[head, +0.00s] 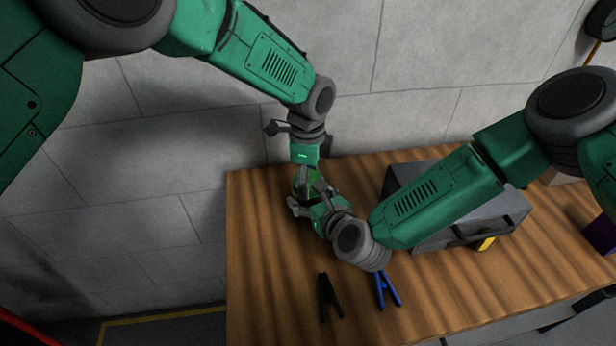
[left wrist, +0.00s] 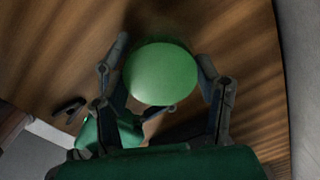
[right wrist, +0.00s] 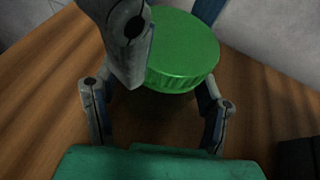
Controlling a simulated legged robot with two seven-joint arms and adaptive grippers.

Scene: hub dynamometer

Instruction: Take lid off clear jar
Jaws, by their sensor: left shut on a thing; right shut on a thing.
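The green round lid (left wrist: 160,74) lies between the fingers of my left gripper (left wrist: 163,62), seen from above in the left wrist view. It also shows in the right wrist view (right wrist: 184,52), with a ribbed rim and a left gripper finger across its left side. My left gripper is shut on the lid. My right gripper (right wrist: 158,92) is shut just below the lid, with a finger on each side of the clear jar's place. The jar's see-through body is hard to make out. Whether the lid is still seated on it cannot be told. In the head view both grippers meet near the table's back-left corner.
On the wooden table (head: 265,270) a black clamp (head: 328,296) and a blue clamp (head: 387,290) lie in front. A grey case (head: 465,222) with a yellow part stands to the right, partly behind my right arm. A purple box (head: 602,236) is at the far right.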

